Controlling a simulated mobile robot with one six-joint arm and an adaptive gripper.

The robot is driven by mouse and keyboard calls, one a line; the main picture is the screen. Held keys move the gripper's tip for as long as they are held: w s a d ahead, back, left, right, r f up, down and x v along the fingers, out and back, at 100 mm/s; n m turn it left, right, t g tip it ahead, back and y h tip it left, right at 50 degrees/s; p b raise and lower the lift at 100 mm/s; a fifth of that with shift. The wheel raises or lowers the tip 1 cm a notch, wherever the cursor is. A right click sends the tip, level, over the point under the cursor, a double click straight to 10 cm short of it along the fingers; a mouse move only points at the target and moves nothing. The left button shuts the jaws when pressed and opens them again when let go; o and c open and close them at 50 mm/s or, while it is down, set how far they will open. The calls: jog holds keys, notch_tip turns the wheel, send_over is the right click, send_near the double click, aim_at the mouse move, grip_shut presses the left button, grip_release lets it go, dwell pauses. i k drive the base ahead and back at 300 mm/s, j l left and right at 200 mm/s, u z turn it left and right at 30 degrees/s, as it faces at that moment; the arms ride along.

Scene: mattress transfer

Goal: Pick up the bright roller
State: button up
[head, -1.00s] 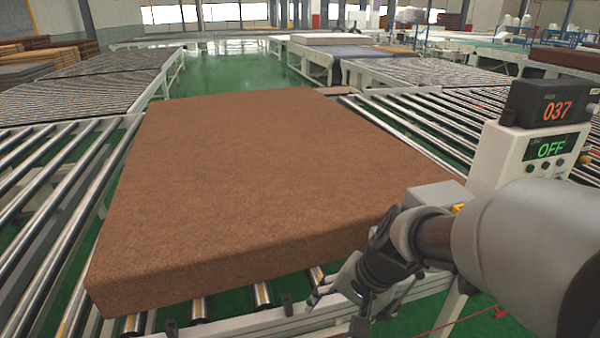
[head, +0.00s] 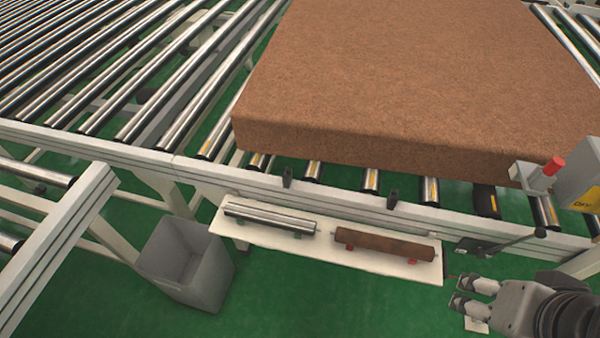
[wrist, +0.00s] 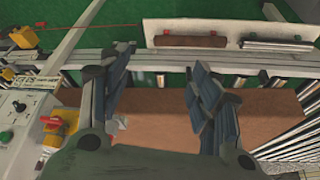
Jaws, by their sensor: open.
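The bright roller (head: 269,217) is a shiny metal cylinder lying on small green supports at the left part of a white shelf (head: 330,249). A rusty brown roller (head: 389,243) lies on red supports to its right. In the wrist view the bright roller (wrist: 277,46) is at the upper right and the brown roller (wrist: 190,41) left of it. My gripper (head: 463,293) is at the lower right of the head view, right of the shelf and apart from both rollers. Its fingers (wrist: 158,85) are spread with nothing held between them.
A large brown mattress slab (head: 420,80) rests on the roller conveyor behind the shelf. The conveyor's white side rail (head: 330,200) runs along the shelf. A grey bin (head: 187,262) stands left of the shelf. A lever (head: 500,241) and a control box (head: 582,180) are near my gripper.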

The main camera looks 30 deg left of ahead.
aim_at(235, 210)
jog(key=k+j+u, duration=0.1)
jog(key=u, duration=1.45)
